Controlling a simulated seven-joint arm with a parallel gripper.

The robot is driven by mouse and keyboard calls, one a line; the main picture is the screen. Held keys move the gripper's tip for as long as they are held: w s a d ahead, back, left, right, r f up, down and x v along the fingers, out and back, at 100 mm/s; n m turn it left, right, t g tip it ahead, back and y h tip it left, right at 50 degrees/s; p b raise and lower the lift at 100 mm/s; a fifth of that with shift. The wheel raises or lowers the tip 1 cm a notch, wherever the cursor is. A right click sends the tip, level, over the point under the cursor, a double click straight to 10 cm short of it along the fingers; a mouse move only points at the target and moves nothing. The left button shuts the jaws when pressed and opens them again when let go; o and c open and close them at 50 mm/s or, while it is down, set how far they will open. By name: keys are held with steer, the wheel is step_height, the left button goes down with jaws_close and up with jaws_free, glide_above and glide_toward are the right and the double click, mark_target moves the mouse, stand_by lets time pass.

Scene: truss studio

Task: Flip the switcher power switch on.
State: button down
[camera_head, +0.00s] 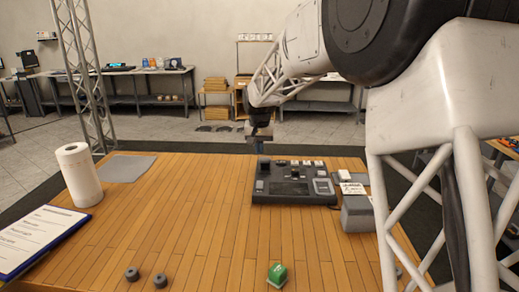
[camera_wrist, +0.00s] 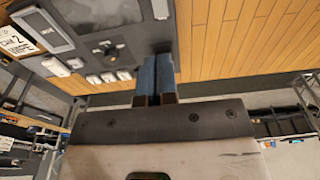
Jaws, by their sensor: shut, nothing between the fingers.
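The dark grey switcher (camera_head: 285,197) lies on the wooden table in the head view, right of the middle. It carries black knobs, pale buttons along its back edge and a small screen (camera_head: 323,186). My gripper (camera_head: 260,148) points down over the switcher's back left part. In the wrist view the two blue fingers of my gripper (camera_wrist: 156,68) are together with nothing between them. They are in front of the switcher's dark panel (camera_wrist: 125,40); I cannot tell whether they touch it. I cannot make out for certain which control is the power switch.
A grey box (camera_head: 357,216) and white cards (camera_head: 353,189) are right of the switcher. A green block (camera_head: 277,274) and two dark round pieces (camera_head: 132,273) are in front. The table's middle is clear.

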mark_target(260, 182)
steer(key=shift+w, duration=0.75)
steer(key=shift+f, duration=0.15)
steer(key=f, duration=0.4)
steer(key=w+f, duration=0.1)
steer(key=f, duration=0.8)
steer(key=shift+w+f, duration=0.3)
steer(key=shift+w, duration=0.05)
